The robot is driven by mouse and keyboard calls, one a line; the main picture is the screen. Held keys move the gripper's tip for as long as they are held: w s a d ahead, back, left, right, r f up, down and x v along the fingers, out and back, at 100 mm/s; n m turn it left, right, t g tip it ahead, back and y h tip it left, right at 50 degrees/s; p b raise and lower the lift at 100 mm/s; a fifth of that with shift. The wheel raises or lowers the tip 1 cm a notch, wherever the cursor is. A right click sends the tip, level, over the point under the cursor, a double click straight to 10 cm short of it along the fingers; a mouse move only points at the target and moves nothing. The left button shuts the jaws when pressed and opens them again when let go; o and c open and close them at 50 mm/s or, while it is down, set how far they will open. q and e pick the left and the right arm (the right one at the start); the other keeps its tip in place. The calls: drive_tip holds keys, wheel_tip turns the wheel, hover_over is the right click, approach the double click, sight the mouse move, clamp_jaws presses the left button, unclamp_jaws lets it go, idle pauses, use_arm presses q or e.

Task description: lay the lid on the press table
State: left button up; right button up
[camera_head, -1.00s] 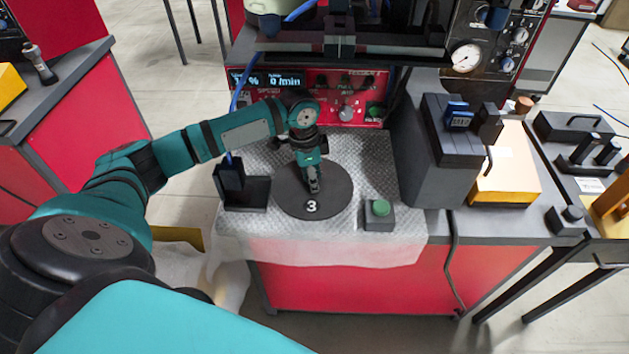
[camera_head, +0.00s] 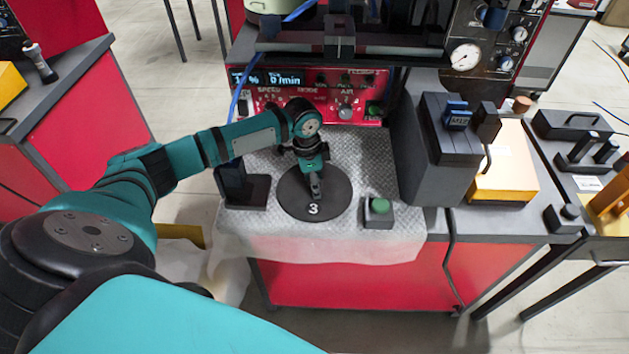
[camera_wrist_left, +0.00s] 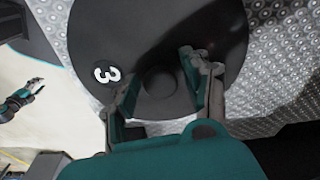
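The lid (camera_head: 330,205) is a dark round disc with a white 3 near its front edge. It lies flat over the grey dimpled cover of the press table (camera_head: 375,165); I cannot make out a gap beneath it. In the left wrist view the lid (camera_wrist_left: 85,35) has a round central knob (camera_wrist_left: 160,82). My left gripper (camera_head: 316,192) points down at the lid's middle. Its fingers (camera_wrist_left: 163,75) stand apart on either side of the knob, with a gap visible on the right side. What seems to be my right gripper (camera_wrist_left: 36,87) shows small, away from the table.
A black stand (camera_head: 245,188) is left of the lid and a green button box (camera_head: 378,213) right of it. A grey housing (camera_head: 430,155) stands further right. The red control panel (camera_head: 340,95) is behind. Bare cover lies between them.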

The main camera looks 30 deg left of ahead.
use_arm(q)
wheel_tip(320, 180, up, 12)
drive_tip(key=s+a, duration=0.1)
idle(0.6)
idle(0.4)
